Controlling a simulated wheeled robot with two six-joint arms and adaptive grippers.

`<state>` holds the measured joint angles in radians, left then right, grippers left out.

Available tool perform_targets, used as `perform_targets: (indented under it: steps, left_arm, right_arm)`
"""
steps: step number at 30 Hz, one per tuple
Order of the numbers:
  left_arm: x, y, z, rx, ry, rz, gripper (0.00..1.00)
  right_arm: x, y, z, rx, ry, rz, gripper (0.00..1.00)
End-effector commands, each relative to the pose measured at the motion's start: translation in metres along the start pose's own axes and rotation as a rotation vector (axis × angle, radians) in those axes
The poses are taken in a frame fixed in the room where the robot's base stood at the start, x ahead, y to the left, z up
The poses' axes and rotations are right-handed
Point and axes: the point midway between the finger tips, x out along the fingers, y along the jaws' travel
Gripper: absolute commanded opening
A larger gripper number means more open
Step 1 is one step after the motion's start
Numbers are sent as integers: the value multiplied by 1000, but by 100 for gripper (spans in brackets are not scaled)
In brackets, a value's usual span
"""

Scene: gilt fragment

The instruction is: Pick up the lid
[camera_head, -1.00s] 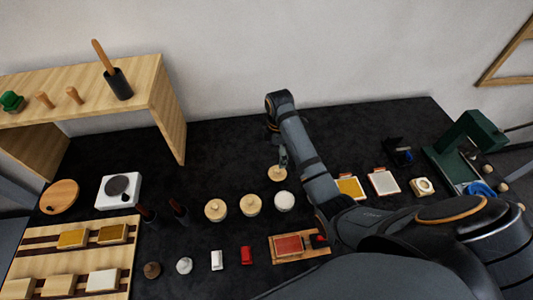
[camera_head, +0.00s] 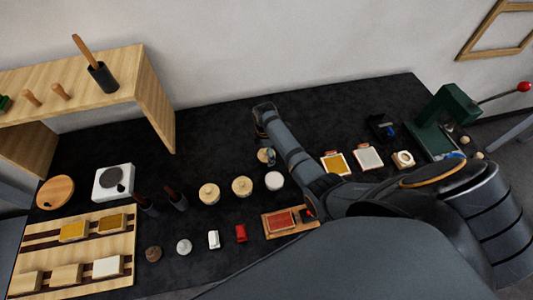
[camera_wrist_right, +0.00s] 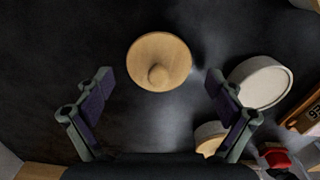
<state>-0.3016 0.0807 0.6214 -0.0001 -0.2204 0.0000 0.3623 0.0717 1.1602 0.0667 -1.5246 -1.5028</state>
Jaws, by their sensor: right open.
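The round wooden lid (camera_wrist_right: 159,62) with a central knob lies on the black table; in the head view it shows small and partly covered (camera_head: 263,155). In the right wrist view, my right gripper (camera_wrist_right: 158,80) is open and empty, with one finger on each side of the lid and clear space between each finger and its rim. In the head view the right gripper (camera_head: 269,156) is small and close to the lid. A white round pot (camera_head: 274,181) without a wooden lid stands near it. My left gripper is not in view.
Two pots with wooden lids (camera_head: 209,193) (camera_head: 242,187) stand left of the white pot. In the wrist view, the white pot (camera_wrist_right: 262,82) is close to the right finger. A wooden shelf (camera_head: 155,100) stands at the back left. The table behind the lid is clear.

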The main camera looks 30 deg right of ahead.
Motion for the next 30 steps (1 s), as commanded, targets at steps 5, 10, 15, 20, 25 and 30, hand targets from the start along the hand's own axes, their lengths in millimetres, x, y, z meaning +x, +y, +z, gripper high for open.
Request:
perform_targets:
  steps: [5, 10, 15, 20, 25, 30]
  left_arm:
    - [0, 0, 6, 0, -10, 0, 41]
    - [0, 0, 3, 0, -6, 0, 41]
    - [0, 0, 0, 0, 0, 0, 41]
    - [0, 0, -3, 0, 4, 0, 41]
    - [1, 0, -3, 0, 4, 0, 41]
    - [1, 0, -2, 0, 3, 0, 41]
  right_arm:
    - [2, 0, 0, 0, 0, 1, 94]
    - [2, 0, 0, 0, 0, 1, 77]
    - [2, 0, 0, 0, 0, 1, 54]
    - [2, 0, 0, 0, 0, 0, 32]
    - [4, -1, 0, 0, 1, -1, 18]
    - [5, -1, 0, 0, 1, -2, 11]
